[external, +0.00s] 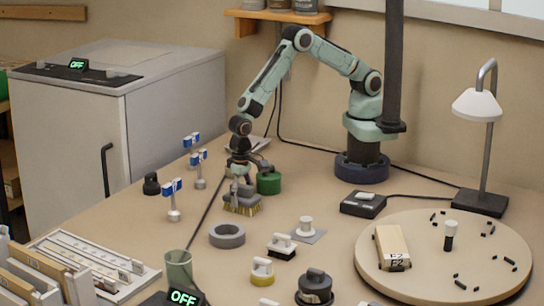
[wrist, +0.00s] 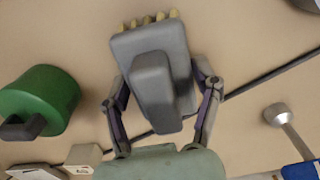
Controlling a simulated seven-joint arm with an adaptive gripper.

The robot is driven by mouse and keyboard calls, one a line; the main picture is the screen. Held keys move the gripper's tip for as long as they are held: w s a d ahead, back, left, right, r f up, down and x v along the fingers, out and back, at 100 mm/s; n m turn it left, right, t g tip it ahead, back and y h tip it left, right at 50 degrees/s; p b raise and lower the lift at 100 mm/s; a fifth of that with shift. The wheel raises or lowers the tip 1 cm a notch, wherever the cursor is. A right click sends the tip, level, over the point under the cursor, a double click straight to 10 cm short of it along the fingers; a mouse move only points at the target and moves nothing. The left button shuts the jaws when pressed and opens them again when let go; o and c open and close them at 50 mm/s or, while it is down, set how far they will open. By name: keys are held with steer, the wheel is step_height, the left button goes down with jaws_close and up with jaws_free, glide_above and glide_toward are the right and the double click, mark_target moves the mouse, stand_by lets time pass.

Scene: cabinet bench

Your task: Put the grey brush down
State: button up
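The grey brush (external: 243,202) has tan bristles and sits below my gripper (external: 240,182) in the external view. Its bristles appear to be at the bench surface, though exact contact is hard to tell. In the wrist view the grey brush (wrist: 152,75) shows its block and raised handle, bristles at the top edge. The fingers of my gripper (wrist: 161,100) are spread on both sides of the handle, with visible gaps between them and the handle. The gripper looks open. The fingertips are partly hidden by the brush block.
A green cylinder (external: 269,182) stands close behind the brush; it also shows in the wrist view (wrist: 40,102). A grey ring (external: 227,235) lies in front. Blue-and-white-topped posts (external: 173,200) stand at left. A dark cable runs along the bench. A round board (external: 440,285) is at right.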

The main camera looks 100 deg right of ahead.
mark_target(241, 185)
steer(key=shift+o, duration=0.9)
step_height(241, 185, up, 12)
steer(key=shift+s+d+r, duration=0.1)
steer(key=shift+d+r, duration=0.05)
steer(key=shift+r, duration=0.25)
steer(key=s+d+r+n, duration=0.5)
steer(key=s+d+r, duration=0.3)
steer(key=s+r, duration=0.25)
steer(key=s+d+n, duration=0.2)
steer(key=s, duration=0.6)
steer(key=s+d+n, duration=0.2)
steer(key=s+n, duration=0.1)
steer(key=s, duration=0.5)
steer(key=shift+s+d+y, duration=0.25)
steer(key=shift+y, duration=0.15)
